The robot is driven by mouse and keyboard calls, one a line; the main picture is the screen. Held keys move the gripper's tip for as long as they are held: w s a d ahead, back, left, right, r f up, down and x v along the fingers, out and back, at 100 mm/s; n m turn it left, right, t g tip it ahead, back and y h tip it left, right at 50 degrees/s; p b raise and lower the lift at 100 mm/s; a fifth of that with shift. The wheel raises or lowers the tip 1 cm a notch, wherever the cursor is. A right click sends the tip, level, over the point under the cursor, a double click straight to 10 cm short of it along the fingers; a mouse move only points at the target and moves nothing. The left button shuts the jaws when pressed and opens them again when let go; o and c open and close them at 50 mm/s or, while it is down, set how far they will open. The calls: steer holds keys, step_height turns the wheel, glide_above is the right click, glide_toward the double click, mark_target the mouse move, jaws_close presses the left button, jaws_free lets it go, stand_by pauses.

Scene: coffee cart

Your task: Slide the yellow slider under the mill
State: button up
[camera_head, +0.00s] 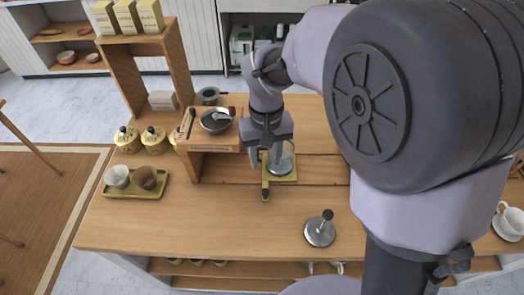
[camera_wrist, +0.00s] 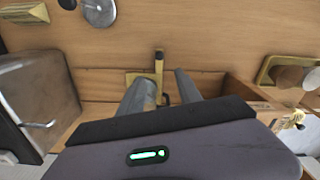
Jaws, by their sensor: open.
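The yellow slider (camera_head: 265,190) lies on the wooden counter, with a narrow bar reaching toward the front edge. Its plate partly shows beside a clear or metallic piece whose shape I cannot make out. In the wrist view, the slider's bar (camera_wrist: 158,65) points away between my finger lines. My gripper (camera_head: 268,165) is directly over the slider, pointing down. In the wrist view my gripper (camera_wrist: 162,85) has its two fingers apart, one each side of the bar; I cannot tell contact. What seems to be the mill, a wooden stand with a metal bowl (camera_head: 216,121), is left of the gripper.
A metal disc with a dark knob (camera_head: 320,232) stands front right of the slider. A yellow tray (camera_head: 112,190) with two cups is at the left. Several yellow jars (camera_head: 153,140) stand behind it.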

mark_target(265, 191)
steer(key=f+b, duration=0.1)
steer(key=f, duration=0.4)
steer(key=f+b, duration=0.2)
steer(key=f, duration=0.3)
steer(key=f+b, duration=0.2)
steer(key=f, duration=0.4)
steer(key=shift+s+d+f, duration=0.1)
steer(key=shift+s, duration=0.2)
jaws_close()
